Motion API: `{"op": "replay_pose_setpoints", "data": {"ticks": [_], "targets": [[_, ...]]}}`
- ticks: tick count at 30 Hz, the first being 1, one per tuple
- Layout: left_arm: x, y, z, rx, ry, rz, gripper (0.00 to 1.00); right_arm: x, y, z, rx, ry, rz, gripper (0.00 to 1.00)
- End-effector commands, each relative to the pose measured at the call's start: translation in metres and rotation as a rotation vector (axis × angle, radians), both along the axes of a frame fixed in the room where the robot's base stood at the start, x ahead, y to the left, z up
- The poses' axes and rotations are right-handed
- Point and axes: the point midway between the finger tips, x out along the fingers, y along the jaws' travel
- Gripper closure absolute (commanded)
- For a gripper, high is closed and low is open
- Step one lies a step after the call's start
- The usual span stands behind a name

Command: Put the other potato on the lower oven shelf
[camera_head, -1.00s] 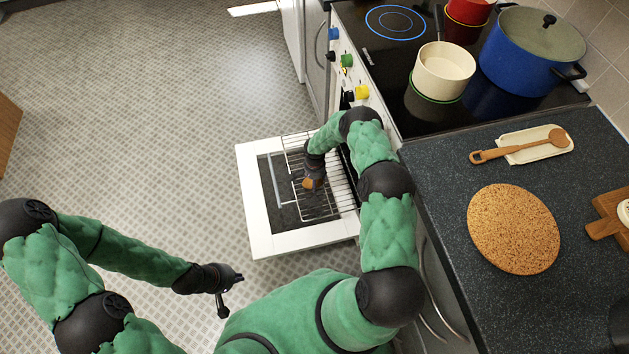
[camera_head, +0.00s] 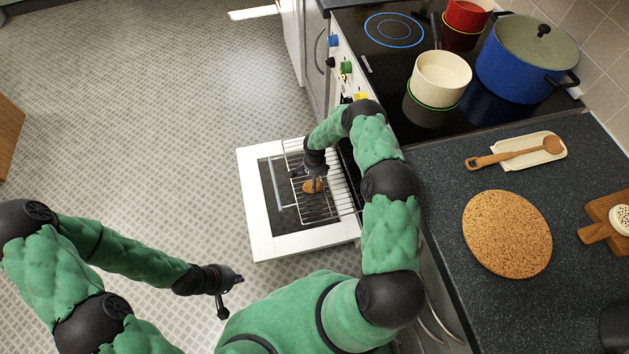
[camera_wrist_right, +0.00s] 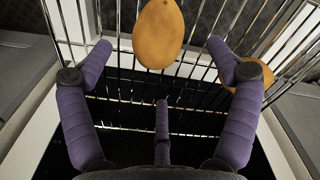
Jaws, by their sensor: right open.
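An orange-brown potato (camera_head: 312,187) lies on the pulled-out wire oven shelf (camera_head: 322,212), above the open oven door. In the right wrist view this potato (camera_wrist_right: 158,33) lies on the wires just beyond the fingertips. A second potato (camera_wrist_right: 263,72) lies to the right, partly hidden behind the right-hand finger. My right gripper (camera_head: 317,173) is over the shelf, close to the first potato; its fingers (camera_wrist_right: 160,52) are spread and empty. My left gripper (camera_head: 231,293) hangs over the floor left of my body, fingers apart and empty.
The white oven door (camera_head: 252,200) is down, with floor free to its left. The stove top holds a cream pot (camera_head: 441,78), a blue pot (camera_head: 520,68) and red pots (camera_head: 465,14). The dark counter holds a cork mat (camera_head: 507,234), a wooden spoon (camera_head: 515,152) and a board (camera_head: 600,222).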

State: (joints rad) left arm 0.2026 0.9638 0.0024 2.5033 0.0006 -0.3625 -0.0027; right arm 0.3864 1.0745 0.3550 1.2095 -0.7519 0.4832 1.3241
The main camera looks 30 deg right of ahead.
Motion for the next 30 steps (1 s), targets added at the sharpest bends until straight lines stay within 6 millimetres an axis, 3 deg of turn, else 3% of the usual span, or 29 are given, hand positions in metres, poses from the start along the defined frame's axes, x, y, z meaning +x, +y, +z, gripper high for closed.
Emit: {"op": "replay_pose_setpoints", "data": {"ticks": [1,6,13,16,20,24,30], "targets": [[0.000,0.000,0.008,0.000,0.000,0.000,1.00,0.000,0.000,0.015,0.001,-0.001,0.000,0.11],[0.000,0.000,0.018,0.000,0.000,0.000,1.00,0.000,0.000,0.044,0.001,-0.001,0.001,0.11],[0.000,0.000,0.024,0.000,0.000,0.000,1.00,-0.001,0.001,0.063,0.002,0.001,0.002,0.11],[0.000,0.000,0.024,0.000,0.000,0.000,1.00,-0.006,0.010,0.064,0.022,0.001,0.025,0.11],[0.000,0.000,0.024,0.000,0.000,0.000,1.00,-0.026,0.047,0.063,0.100,-0.004,0.124,0.11],[0.000,0.000,0.024,0.000,0.000,0.000,1.00,-0.064,0.103,0.067,0.214,-0.036,0.283,0.11],[0.000,0.000,0.024,0.000,0.000,0.000,1.00,-0.128,0.165,0.086,0.321,-0.101,0.483,0.11]]}}
